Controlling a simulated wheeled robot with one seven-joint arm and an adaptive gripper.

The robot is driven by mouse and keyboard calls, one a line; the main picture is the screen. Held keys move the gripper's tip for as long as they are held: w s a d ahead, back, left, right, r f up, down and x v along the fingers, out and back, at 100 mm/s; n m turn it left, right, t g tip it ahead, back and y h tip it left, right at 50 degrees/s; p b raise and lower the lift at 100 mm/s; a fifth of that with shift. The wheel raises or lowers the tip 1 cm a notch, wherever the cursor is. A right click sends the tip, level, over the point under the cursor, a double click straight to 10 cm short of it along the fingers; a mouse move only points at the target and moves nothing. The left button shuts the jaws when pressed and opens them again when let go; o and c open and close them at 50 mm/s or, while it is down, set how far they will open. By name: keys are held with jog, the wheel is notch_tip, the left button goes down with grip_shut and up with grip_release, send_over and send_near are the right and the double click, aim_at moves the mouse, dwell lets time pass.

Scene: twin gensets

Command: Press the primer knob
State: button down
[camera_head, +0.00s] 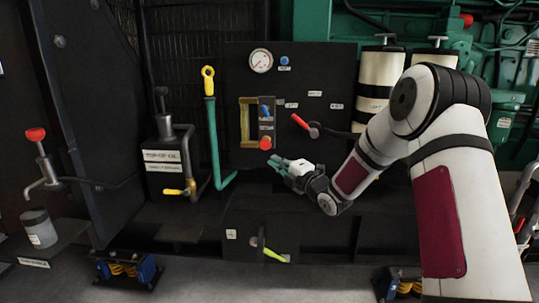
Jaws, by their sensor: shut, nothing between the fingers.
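My gripper (274,163) is shut and empty. Its fingertips point left, just below and right of a round red-orange knob (265,143) on the black panel (335,75). Whether they touch it I cannot tell. A blue lever or knob (265,111) sits above the red-orange knob, beside a yellow frame (245,120). A small blue knob (284,61) is higher on the panel, right of a round gauge (260,60). The labels are too small to read, so I cannot tell which knob is the primer.
A red-handled lever (300,121) juts from the panel above my gripper. A teal pipe with a yellow ring handle (208,80) stands left. Two cream canisters (378,80) are behind my arm. A yellow-green lever (274,255) is low down. A red-topped hand pump (36,135) is far left.

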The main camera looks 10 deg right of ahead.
jog(key=shift+v, duration=1.15)
